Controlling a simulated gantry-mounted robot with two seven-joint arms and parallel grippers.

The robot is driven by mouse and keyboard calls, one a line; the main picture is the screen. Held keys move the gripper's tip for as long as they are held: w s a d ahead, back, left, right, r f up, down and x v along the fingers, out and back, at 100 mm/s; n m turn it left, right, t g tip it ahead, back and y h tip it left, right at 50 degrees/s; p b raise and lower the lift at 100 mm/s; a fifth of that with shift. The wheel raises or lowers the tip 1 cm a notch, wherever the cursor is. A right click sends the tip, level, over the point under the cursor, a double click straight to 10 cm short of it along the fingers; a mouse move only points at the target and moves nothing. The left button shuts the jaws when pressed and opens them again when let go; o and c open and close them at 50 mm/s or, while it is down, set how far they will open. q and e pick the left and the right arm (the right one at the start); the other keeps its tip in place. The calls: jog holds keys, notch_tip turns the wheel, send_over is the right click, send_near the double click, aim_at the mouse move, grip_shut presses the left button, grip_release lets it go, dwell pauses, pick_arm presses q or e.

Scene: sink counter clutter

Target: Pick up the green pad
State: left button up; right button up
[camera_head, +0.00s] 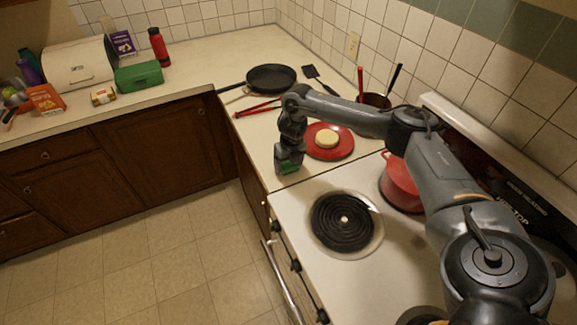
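My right gripper (287,162) points down at the front edge of the counter, just left of the red plate. A small patch of green, which looks like the green pad (282,167), shows right at its fingertips. The fingers and wrist hide most of it. I cannot tell whether the fingers are closed on it or only around it. My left gripper is not in view.
A red plate (343,151) with a round yellowish item (327,138) lies beside the gripper. Behind are red tongs (258,108), a black pan (271,76) and a spatula (320,79). The stove with a coil burner (343,221) and red pot (401,187) is in front.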

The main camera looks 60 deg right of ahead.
jog(key=c, duration=0.7)
jog(key=shift+r, duration=0.1)
jog(key=shift+r, duration=0.75)
jog(key=r, duration=0.2)
jog(key=s+r, duration=0.1)
jog(key=shift+d+r, duration=0.2)
jog(key=shift+d, duration=0.05)
jog(key=s+d+r+p, duration=0.1)
jog(key=s+d+r, duration=0.1)
jog(key=s+r, duration=0.4)
jog(key=s, duration=0.4)
jog(key=shift+d, duration=0.35)
jog(key=shift+s, duration=0.1)
